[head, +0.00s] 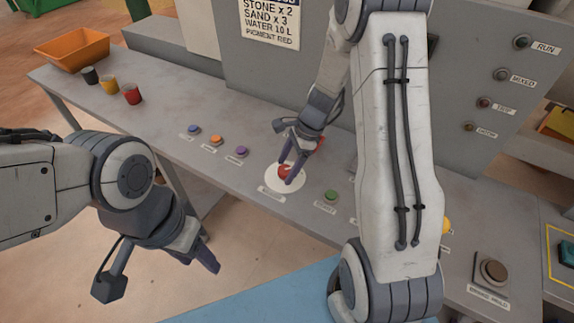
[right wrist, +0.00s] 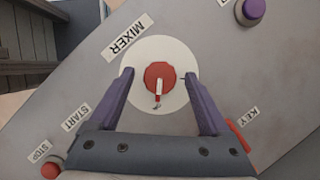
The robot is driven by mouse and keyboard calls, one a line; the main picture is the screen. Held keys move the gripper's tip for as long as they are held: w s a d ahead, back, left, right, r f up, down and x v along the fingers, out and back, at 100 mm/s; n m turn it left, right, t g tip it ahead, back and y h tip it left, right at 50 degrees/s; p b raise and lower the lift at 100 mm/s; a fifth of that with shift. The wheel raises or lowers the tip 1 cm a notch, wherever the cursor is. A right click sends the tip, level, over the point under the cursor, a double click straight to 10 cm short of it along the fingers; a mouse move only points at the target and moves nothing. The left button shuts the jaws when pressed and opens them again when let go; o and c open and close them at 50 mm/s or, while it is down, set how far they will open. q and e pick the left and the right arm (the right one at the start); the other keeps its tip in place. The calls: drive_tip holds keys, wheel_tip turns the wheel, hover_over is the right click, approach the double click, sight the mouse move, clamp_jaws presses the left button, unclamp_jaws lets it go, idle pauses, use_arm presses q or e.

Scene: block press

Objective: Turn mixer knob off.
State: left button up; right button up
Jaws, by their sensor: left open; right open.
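The mixer knob (right wrist: 158,75) is a round red knob with a red, pale-tipped lever, on a white disc (right wrist: 158,48) labelled MIXER. In the right wrist view the lever points down toward the palm. In the head view the knob (head: 284,171) is partly hidden by my right gripper (head: 291,178). My right gripper (right wrist: 158,78) is open, its two purple fingers on either side of the knob with gaps visible. I cannot tell how far its tips are above the panel. My left gripper (head: 202,262) is open and empty, in front of the bench at lower left.
The bench (head: 150,130) carries blue (head: 194,129), orange (head: 216,139), purple (head: 242,151) and green (head: 331,196) buttons. Several cups (head: 131,94) and an orange bin (head: 73,49) stand at far left. A red key piece (right wrist: 238,134) lies close to my right finger.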

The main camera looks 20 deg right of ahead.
drive_tip(key=shift+c, duration=0.3)
clamp_jaws()
drive_tip(key=n+p, duration=0.1)
drive_tip(key=n+g+p, duration=0.1)
drive_tip(key=n, duration=0.1)
drive_tip(key=shift+w+r+n, duration=0.15)
drive_tip(key=shift+n, duration=0.15)
drive_tip(key=n+g+p, duration=0.1)
drive_tip(key=n, duration=0.1)
drive_tip(key=n+g+h+p, duration=0.1)
drive_tip(key=n, duration=0.1)
drive_tip(key=shift+w+n, duration=0.15)
drive_tip(key=shift+n, duration=0.15)
drive_tip(key=n+g+h+p, duration=0.1)
drive_tip(key=n, duration=0.3)
drive_tip(key=shift+a, duration=0.15)
drive_tip(key=n+h, duration=0.1)
drive_tip(key=n, duration=0.2)
drive_tip(key=n+g+h+p, duration=0.1)
drive_tip(key=n, duration=0.1)
drive_tip(key=shift+w+a+n, duration=0.1)
drive_tip(key=shift+a+n, duration=0.05)
drive_tip(key=shift+n, duration=0.25)
